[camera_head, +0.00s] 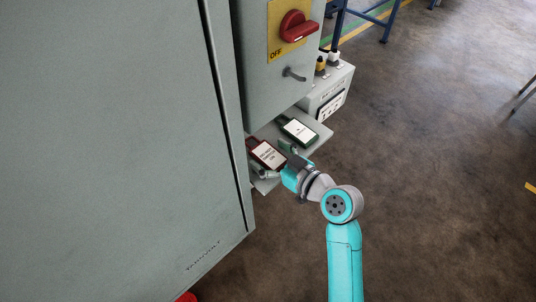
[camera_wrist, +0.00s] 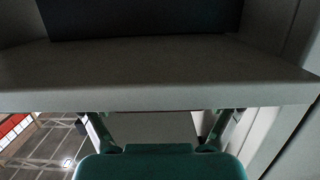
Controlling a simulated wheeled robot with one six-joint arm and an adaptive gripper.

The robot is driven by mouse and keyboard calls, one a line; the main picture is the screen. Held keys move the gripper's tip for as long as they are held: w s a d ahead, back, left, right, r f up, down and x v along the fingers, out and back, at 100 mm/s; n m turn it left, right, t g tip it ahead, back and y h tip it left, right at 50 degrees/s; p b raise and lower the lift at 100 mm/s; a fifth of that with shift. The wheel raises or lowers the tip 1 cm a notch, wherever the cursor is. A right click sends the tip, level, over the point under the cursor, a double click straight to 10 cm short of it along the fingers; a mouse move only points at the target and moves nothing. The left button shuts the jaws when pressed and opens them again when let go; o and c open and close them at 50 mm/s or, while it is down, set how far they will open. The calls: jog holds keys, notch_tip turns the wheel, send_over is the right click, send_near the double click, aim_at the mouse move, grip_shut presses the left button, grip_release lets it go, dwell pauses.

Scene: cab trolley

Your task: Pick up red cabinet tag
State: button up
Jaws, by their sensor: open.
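The red cabinet tag (camera_head: 267,154), with a white label and dark print, lies on a small grey shelf (camera_head: 318,134) below the switch box. My gripper (camera_head: 275,161) is at the shelf's front edge, open, with one finger on each side of the red tag's near end. In the wrist view my gripper (camera_wrist: 160,120) shows its two fingers spread apart under the pale shelf edge (camera_wrist: 150,95). A thin reddish line shows between them; I cannot tell whether it is the tag. Contact with the tag cannot be made out.
A green tag (camera_head: 298,131) lies on the shelf beside the red one. A switch box with a red rotary handle (camera_head: 297,26) hangs above. A large grey cabinet (camera_head: 110,140) stands at left, a white box (camera_head: 328,88) behind. Open floor lies to the right.

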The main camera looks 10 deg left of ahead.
aim_at(271, 155)
jog(key=c, duration=1.2)
jog(key=shift+r, duration=0.1)
jog(key=shift+c, duration=0.2)
jog(key=shift+w+d+r, duration=0.1)
jog(key=shift+d+r, duration=0.1)
jog(key=shift+r, duration=0.35)
notch_tip(271, 155, up, 6)
jog(key=shift+f, duration=0.15)
jog(key=w+d, duration=0.4)
jog(key=d, duration=0.5)
jog(key=w+d, duration=0.4)
jog(key=d, duration=0.5)
